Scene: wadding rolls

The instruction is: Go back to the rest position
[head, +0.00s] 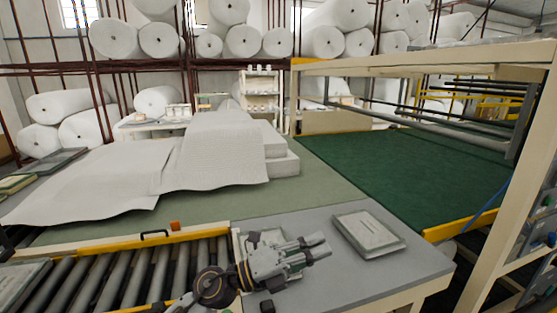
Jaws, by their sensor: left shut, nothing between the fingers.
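My left gripper (318,246) is over the grey tabletop (375,281) at the lower middle of the head view, its fingers pointing right. It is shut and empty. A flat pale packet (368,233) lies on the tabletop to the right of the fingertips, apart from them. Another light, flat item (262,238) lies behind the gripper and is partly hidden by it. My right gripper is not in view.
A roller conveyor (130,270) with a yellow edge runs at the lower left. White wadding sheets (190,160) lie on the long table behind. A green belt (400,170) and a cream frame (515,200) stand right. White rolls (323,42) fill racks at the back.

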